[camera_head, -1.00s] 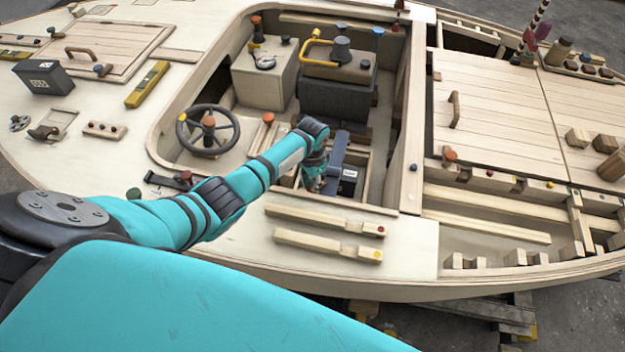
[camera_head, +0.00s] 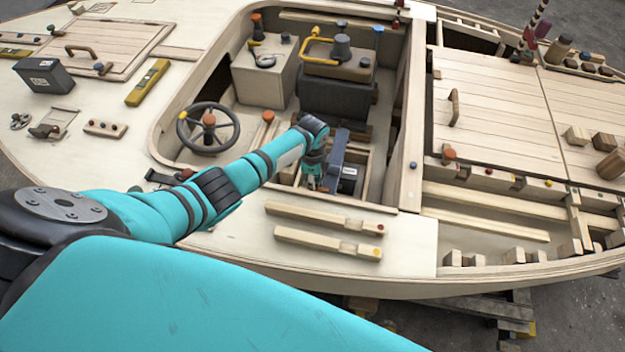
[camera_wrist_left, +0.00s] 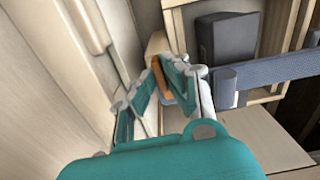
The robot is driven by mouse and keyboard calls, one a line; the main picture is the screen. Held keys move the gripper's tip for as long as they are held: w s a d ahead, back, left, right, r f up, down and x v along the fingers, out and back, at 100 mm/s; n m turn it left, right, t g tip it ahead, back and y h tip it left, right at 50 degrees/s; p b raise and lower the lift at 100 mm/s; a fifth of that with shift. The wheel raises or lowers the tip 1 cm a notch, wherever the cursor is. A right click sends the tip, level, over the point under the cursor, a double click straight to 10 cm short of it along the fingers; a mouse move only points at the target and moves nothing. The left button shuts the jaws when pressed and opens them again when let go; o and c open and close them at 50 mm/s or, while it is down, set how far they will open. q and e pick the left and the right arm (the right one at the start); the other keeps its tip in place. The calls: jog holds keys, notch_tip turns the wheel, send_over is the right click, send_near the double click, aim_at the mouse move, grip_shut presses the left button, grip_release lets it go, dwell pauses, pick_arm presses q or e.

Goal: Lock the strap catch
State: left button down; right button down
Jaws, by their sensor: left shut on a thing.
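My left gripper (camera_wrist_left: 160,82) reaches down into the cockpit, and it also shows small in the head view (camera_head: 313,182). Its teal fingers are closed on a small orange piece (camera_wrist_left: 161,74), which looks like the lever of the strap catch. A wooden block stands right behind it. A blue-grey strap (camera_wrist_left: 275,72) runs across a dark box (camera_wrist_left: 228,42) to a rounded end just right of the fingers. In the head view, the dark box (camera_head: 349,178) sits in a wooden frame. The fingers hide most of the catch. My right gripper is not in view.
A pale wooden wall (camera_wrist_left: 55,85) runs close along the left of the gripper in the wrist view. The cockpit holds a steering wheel (camera_head: 207,129) and a console with a yellow handle (camera_head: 317,44). Two wooden bars (camera_head: 325,219) lie on the near deck.

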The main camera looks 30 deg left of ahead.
pick_arm(q)
jog(key=shift+m, duration=0.3)
dwell(0.4)
jog(key=c, duration=1.4)
grip_release()
jog(key=shift+r, duration=0.1)
notch_tip(320, 180, up, 12)
